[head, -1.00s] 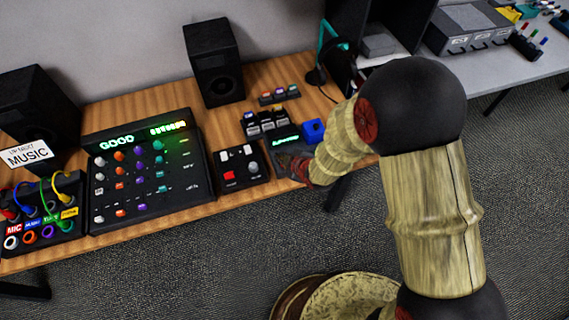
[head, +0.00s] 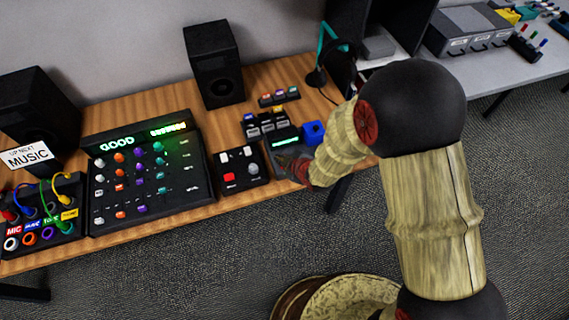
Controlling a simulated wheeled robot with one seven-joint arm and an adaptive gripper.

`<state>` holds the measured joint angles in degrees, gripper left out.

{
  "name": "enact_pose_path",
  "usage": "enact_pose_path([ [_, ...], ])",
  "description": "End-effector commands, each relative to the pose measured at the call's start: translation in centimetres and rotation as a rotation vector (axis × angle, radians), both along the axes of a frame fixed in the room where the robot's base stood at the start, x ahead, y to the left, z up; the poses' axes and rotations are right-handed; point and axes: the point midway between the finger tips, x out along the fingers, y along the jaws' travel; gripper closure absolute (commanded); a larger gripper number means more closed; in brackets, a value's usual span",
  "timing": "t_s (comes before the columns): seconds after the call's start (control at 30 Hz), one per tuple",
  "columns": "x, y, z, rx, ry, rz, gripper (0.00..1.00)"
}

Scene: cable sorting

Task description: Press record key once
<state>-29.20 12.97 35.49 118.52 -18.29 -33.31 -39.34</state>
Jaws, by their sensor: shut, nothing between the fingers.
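A small black control box (head: 255,181) on the wooden desk carries a red key (head: 229,177), a few white keys and a grey knob. No label on the red key can be read, so I cannot tell that it is the record key. To its right is a dark device with a lit green display (head: 286,141). My gripper (head: 283,161) is shut and empty. It is over the lower part of that device, right of the red key and apart from it. It hides part of the device's face, and whether its tips touch is unclear.
A large mixer (head: 150,175) with "GOOD" on its display stands left of the control box. Black switches (head: 266,124), a blue block (head: 313,132) and a speaker (head: 215,65) are behind. A patch box (head: 40,225) with cables is far left.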

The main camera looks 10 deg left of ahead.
Motion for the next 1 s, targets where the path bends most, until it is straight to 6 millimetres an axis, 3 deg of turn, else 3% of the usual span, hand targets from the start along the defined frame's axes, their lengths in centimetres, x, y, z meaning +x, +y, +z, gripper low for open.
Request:
enact_pose_path([
  [1.0, -0.01, -0.01, -0.92, 0.000, 0.000, 0.000, 1.00],
])
